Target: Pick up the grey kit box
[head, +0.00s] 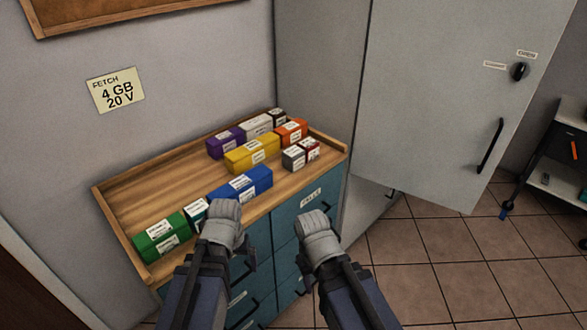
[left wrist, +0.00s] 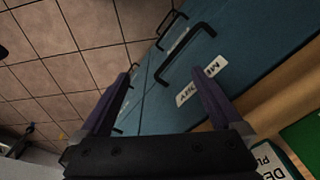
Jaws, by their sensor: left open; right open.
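A small grey box (head: 293,157) with a white label stands at the front right of the wooden cabinet top, beside a dark red box (head: 308,149). A paler grey box (head: 257,125) stands further back, between purple and orange boxes. My left gripper (head: 224,226) is in front of the cabinet's front edge, left of and nearer than the small grey box. In the left wrist view it is open and empty (left wrist: 166,76), facing the drawer fronts. My right gripper (head: 318,238) is open, in front of the drawers at the right, below and nearer than the small grey box.
The wooden top (head: 150,190) has a raised rim. Yellow (head: 252,153), blue (head: 240,184), green (head: 161,238), purple (head: 225,142) and orange (head: 291,132) boxes stand on it. Blue drawers (head: 308,212) have black handles. A grey cabinet door (head: 450,100) stands at the right.

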